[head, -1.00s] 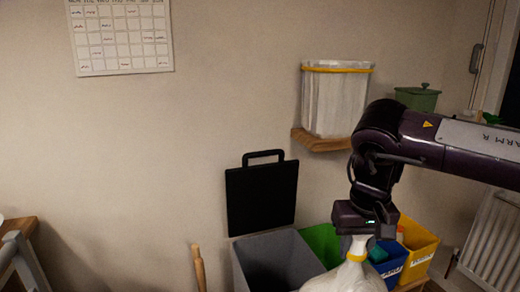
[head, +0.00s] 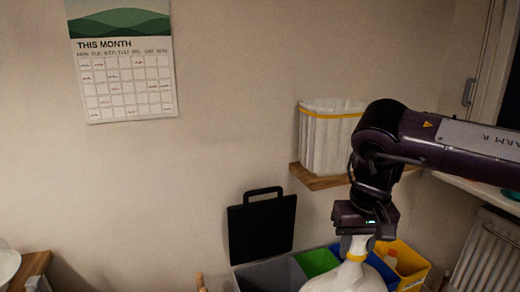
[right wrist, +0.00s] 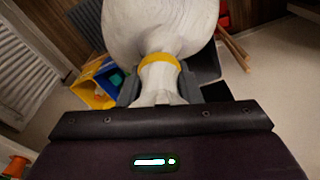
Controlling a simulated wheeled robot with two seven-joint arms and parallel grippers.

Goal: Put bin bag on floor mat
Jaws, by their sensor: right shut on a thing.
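A white bin bag (head: 345,279) with a yellow tie hangs from my right gripper (head: 356,247) at the bottom of the head view. The jaws are shut on its gathered neck, just beside the yellow tie. In the right wrist view the bag (right wrist: 160,25) bulges beyond the jaws of my right gripper (right wrist: 160,90). The lower part of the bag is cut off in the head view. The floor mat cannot be made out in either view. My left gripper is not in view.
Grey (head: 270,277), green (head: 317,262), blue and yellow (head: 407,262) bins stand behind the bag, against the wall. A black lid (head: 262,228) stands upright behind them. A wooden shelf (head: 318,179) holds a white-lined container (head: 328,138). A radiator (head: 490,250) is at right.

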